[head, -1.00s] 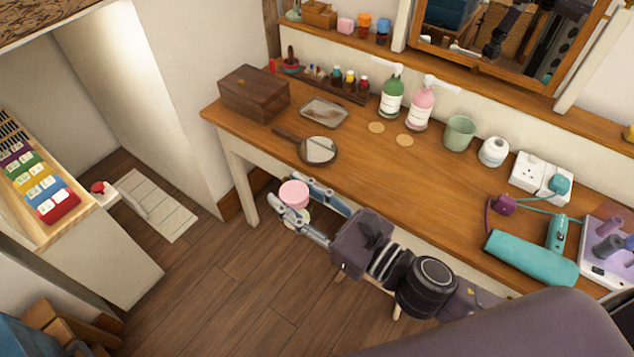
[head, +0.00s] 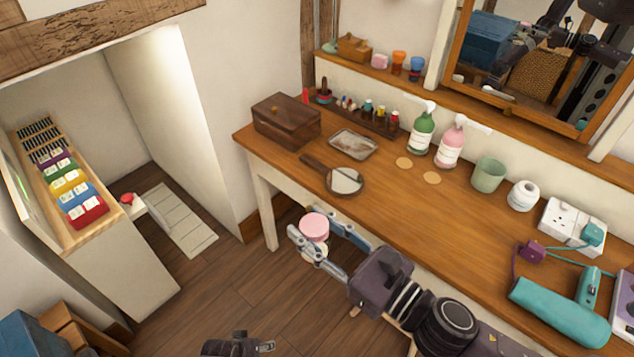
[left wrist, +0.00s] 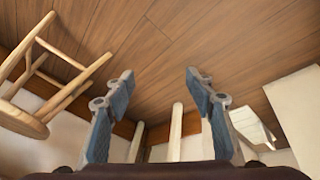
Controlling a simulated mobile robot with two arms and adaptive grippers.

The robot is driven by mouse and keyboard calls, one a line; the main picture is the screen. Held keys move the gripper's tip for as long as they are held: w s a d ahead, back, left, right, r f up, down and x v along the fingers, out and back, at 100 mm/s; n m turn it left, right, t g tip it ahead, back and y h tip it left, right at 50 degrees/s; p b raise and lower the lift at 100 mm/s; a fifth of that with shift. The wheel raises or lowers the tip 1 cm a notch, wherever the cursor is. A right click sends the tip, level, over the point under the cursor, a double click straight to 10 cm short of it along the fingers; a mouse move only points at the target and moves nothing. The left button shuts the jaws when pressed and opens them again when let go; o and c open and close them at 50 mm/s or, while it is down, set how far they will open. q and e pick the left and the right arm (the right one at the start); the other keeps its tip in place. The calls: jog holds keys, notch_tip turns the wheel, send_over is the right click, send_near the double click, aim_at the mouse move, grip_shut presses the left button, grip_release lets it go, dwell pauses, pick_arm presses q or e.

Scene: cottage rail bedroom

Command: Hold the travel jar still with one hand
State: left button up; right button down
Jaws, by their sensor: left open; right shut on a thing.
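The travel jar (head: 314,226) has a pink lid and a paler body, mostly hidden by the fingers. My right gripper (head: 318,236) is shut on it, with a finger on either side, in front of the desk's front edge and over the floor in the head view. My left gripper (left wrist: 160,80) is open and empty in the left wrist view, its two blue-grey fingers apart. In the head view a part of it (head: 262,346) shows at the bottom edge, below the jar and apart from it.
The wooden desk (head: 400,212) holds a hand mirror (head: 345,180), a tray (head: 353,144), a wooden box (head: 286,122), pump bottles (head: 450,147) and a green cup (head: 489,175). The left wrist view shows a wooden stool (left wrist: 22,118) at left. Floor between is clear.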

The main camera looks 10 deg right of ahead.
pick_arm(q)
jog(key=w+d+r+t+h, duration=0.1)
jog(key=w+d+r, duration=0.4)
jog(key=w+r, duration=0.35)
jog(key=w+d+r+h, duration=0.2)
jog(key=w+d+r, duration=0.4)
jog(key=w+r, duration=0.25)
jog(key=w+d+r+m+h, duration=0.1)
jog(key=w+d+r, duration=0.1)
jog(key=d+r, duration=0.35)
jog(key=w+d+r+m+g, duration=0.1)
jog(key=w+d+r, duration=0.1)
jog(key=r, duration=0.7)
jog(key=w+d+r+m+h, duration=0.1)
jog(key=w+d+r, duration=0.1)
jog(key=d+r, duration=0.35)
notch_tip(320, 180, up, 8)
jog(key=s+d, duration=0.1)
notch_tip(320, 180, up, 20)
jog(key=m+g+y, duration=0.4)
jog(key=m+y, duration=0.2)
jog(key=y, duration=0.1)
send_over(317, 223)
jog(key=shift+d, duration=0.1)
jog(key=shift+f, duration=0.2)
notch_tip(317, 223, down, 8)
jog(key=shift+r, duration=0.25)
